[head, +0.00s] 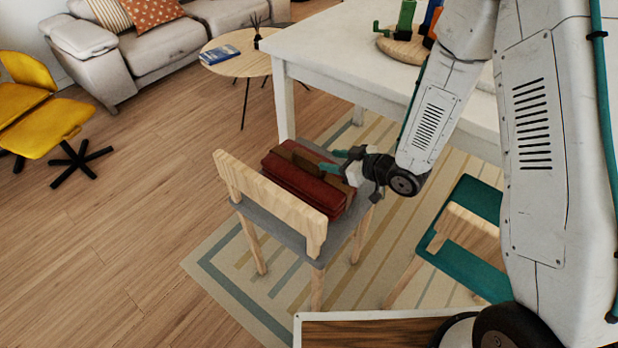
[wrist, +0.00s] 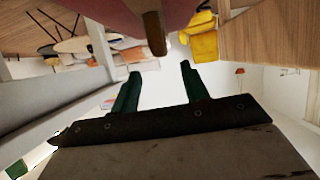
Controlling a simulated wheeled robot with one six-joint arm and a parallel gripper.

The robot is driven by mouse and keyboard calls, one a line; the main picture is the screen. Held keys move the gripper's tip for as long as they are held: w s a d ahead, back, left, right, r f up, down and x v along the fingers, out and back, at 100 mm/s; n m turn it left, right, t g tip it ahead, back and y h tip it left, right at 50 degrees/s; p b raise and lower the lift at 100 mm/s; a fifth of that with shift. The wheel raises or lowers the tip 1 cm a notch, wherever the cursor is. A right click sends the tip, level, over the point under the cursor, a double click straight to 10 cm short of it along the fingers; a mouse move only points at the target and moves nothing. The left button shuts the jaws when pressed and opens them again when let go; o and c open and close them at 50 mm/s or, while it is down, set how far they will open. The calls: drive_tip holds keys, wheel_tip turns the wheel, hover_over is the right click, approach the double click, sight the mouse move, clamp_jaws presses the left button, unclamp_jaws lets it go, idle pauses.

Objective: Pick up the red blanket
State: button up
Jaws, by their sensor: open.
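The red blanket (head: 301,184) lies folded on the grey seat of a wooden chair (head: 270,200), behind its backrest in the head view. A brown band shows across its upper part. My gripper (head: 330,163) is at the blanket's right side, close to its upper edge; I cannot tell if they touch. In the wrist view the two green fingers of my gripper (wrist: 158,76) are spread apart with nothing visible between them. A reddish surface, likely the blanket (wrist: 120,14), fills the top edge of the wrist view, beyond the fingertips.
A white table (head: 340,45) stands just behind the chair, with a wooden board and colored figures on it. A teal-seated chair (head: 470,210) stands at right. A round side table (head: 235,62), a sofa and a yellow chair (head: 40,110) are farther off. The wooden floor at left is clear.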

sight(314, 156)
drive_tip(key=shift+a+f, duration=0.2)
drive_tip(key=shift+a, duration=0.15)
drive_tip(key=x, duration=0.7)
drive_tip(key=shift+w, duration=0.2)
drive_tip(key=shift+c, duration=0.4)
clamp_jaws()
drive_tip(key=shift+r, duration=0.15)
idle(0.4)
